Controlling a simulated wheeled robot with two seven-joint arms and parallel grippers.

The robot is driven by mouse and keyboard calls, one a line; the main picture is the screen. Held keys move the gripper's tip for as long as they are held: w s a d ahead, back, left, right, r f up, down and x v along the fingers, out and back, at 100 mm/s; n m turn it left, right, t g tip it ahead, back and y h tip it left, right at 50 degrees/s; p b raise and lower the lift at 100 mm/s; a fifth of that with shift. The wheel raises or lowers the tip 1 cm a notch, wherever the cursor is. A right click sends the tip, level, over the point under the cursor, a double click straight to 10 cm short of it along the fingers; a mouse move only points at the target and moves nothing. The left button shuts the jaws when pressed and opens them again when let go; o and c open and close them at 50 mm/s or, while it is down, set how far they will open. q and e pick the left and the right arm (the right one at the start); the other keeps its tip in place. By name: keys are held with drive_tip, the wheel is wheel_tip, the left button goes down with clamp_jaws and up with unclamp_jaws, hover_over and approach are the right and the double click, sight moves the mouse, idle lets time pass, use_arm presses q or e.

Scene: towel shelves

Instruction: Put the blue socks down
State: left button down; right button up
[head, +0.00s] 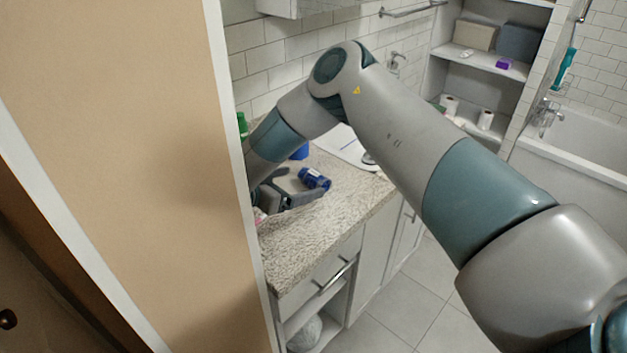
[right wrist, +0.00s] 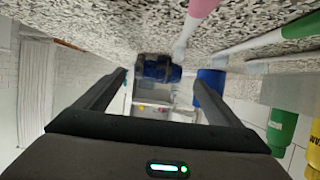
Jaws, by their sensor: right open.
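The blue socks (head: 314,179) are a small dark blue bundle on the speckled countertop (head: 335,205), beside the fingers of my right gripper. In the right wrist view, the blue socks (right wrist: 157,69) show near the middle, just beyond or between the fingertips; I cannot tell which. My right gripper (head: 297,190) is low over the counter, with its fingers apart. In the right wrist view, the open fingers of my right gripper (right wrist: 160,80) show a wide gap. The wall edge hides part of my right wrist. My left gripper is not in view.
A blue cup (head: 300,152) stands behind the socks and shows near the right finger in the wrist view (right wrist: 210,82). A green bottle (head: 242,125) is by the wall edge. A white sink (head: 345,146) lies farther back. A beige wall (head: 130,150) closes off the left.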

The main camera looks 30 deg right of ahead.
sight(308, 180)
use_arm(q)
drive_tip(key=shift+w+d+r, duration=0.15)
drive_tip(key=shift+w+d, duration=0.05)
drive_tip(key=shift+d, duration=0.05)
use_arm(e)
drive_tip(key=shift+w+d+f, duration=0.2)
drive_tip(key=shift+d+f, duration=0.05)
drive_tip(key=shift+d, duration=0.4)
drive_tip(key=shift+d, duration=0.2)
drive_tip(key=shift+w+d+f+p, duration=0.1)
drive_tip(key=shift+d+p, duration=0.25)
drive_tip(key=shift+p, duration=0.1)
drive_tip(key=p+x, duration=0.1)
drive_tip(key=x, duration=0.2)
drive_tip(key=shift+d, duration=0.1)
drive_tip(key=shift+w+d+f, duration=0.1)
drive_tip(key=shift+d+f, duration=0.2)
drive_tip(key=shift+d, duration=0.1)
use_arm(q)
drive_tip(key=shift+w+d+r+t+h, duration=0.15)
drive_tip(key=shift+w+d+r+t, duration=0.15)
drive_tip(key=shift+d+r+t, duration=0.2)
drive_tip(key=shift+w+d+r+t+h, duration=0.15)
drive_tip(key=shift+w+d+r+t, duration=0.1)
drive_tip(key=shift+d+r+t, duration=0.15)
use_arm(e)
drive_tip(key=c, duration=1.2)
